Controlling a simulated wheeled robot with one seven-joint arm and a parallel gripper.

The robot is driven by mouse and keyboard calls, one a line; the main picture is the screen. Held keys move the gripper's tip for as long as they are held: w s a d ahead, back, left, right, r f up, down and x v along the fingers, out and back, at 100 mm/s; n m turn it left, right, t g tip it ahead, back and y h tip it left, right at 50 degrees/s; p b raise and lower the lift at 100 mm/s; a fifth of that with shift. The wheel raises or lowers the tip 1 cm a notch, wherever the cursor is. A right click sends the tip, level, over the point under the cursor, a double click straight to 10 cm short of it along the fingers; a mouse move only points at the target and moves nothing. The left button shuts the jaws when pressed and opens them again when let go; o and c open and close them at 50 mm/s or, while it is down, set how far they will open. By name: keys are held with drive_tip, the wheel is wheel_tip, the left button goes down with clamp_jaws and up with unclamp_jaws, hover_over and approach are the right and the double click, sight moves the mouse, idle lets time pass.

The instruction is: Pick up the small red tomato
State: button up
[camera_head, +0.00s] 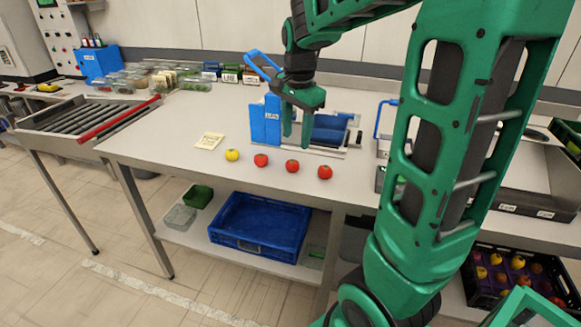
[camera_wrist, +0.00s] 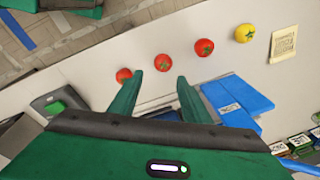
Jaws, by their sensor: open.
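Three red tomatoes lie in a row near the table's front edge: a left one (camera_head: 261,160), a middle one (camera_head: 292,166) and a right one (camera_head: 325,172). They look close in size, and I cannot tell which is the small one. In the wrist view the left one (camera_wrist: 204,47) and the middle one (camera_wrist: 162,62) are clear, while the right one (camera_wrist: 124,75) sits close beside a fingertip's outline. My gripper (camera_head: 297,128) is open and empty above the table, behind the row. In the wrist view the middle tomato appears just beyond the gap between my fingertips (camera_wrist: 159,78).
A yellow tomato (camera_head: 232,155) lies at the row's left end, near a paper note (camera_head: 209,141). A blue-and-grey device (camera_head: 265,122) stands behind the row, close to my gripper. The table (camera_head: 170,135) is clear on the left. A blue crate (camera_head: 262,243) is on the shelf below.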

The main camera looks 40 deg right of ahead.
drive_tip(key=w, duration=0.1)
hover_over(292, 161)
drive_tip(key=f, duration=0.4)
drive_tip(key=shift+s+a+f, duration=0.2)
drive_tip(key=shift+s+f, duration=0.15)
drive_tip(key=shift+w+d+f, duration=0.1)
drive_tip(key=shift+w+f, duration=0.1)
drive_tip(key=shift+f, duration=1.3)
drive_tip(key=shift+w+d+f, duration=0.1)
drive_tip(key=shift+w+f, duration=0.05)
drive_tip(key=shift+f, duration=1.35)
drive_tip(key=c, duration=0.8)
